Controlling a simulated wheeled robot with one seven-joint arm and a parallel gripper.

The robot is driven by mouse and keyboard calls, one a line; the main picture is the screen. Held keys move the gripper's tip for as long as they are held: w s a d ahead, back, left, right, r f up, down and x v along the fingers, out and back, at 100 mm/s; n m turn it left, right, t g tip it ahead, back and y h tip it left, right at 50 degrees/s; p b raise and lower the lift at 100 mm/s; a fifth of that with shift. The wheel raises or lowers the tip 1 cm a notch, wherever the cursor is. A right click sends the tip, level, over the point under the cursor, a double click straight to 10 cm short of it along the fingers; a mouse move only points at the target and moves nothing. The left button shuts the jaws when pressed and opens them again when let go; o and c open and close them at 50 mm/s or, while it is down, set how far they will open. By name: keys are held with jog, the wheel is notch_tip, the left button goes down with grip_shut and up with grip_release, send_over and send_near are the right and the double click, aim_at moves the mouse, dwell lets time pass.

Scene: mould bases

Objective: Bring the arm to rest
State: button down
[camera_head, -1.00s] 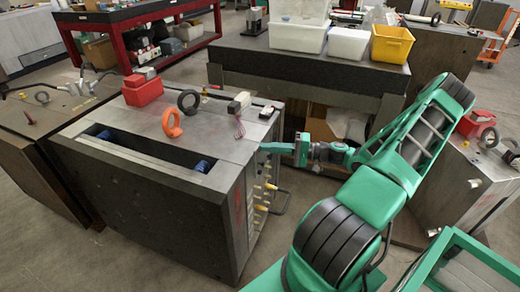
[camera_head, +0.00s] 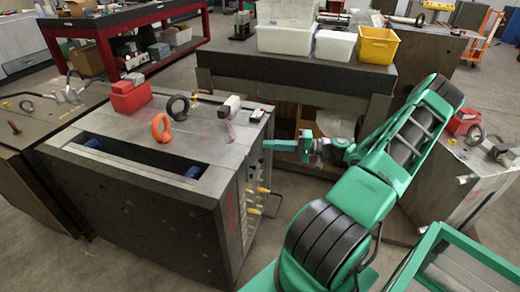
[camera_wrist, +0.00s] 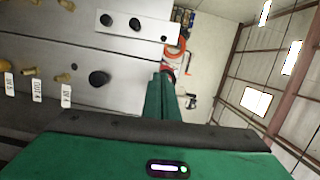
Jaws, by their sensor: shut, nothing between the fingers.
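My green arm reaches from the lower right toward the middle in the head view. My gripper (camera_head: 278,145) is at its far end, with its fingers together and empty. It is beside the right side of the large grey mould base (camera_head: 150,215), near its upper right edge. I cannot tell whether it touches the mould base. In the wrist view my closed green fingers (camera_wrist: 162,98) point along a grey metal face (camera_wrist: 125,65) with brass fittings, dark round holes and white labels.
A dark table (camera_head: 300,72) with white bins and a yellow bin (camera_head: 379,46) stands behind. Another mould base (camera_head: 470,180) is at the right.

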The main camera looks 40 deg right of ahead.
jog(key=v, duration=0.7)
jog(key=shift+w, duration=0.15)
jog(key=s+a+r+n+g+h, duration=0.1)
jog(key=s+a+n+g+h, duration=0.2)
jog(key=a+g, duration=0.85)
jog(key=s+a+r+h, duration=0.4)
jog(key=s+r, duration=0.4)
jog(key=s+a+r+g+h, duration=0.1)
jog(key=s+a+r+h, duration=0.3)
jog(key=s+r, duration=0.4)
jog(key=shift+s+m+h, duration=0.4)
jog(key=shift+s+h, duration=0.1)
jog(key=shift+s, duration=0.35)
jog(key=shift+g, duration=0.25)
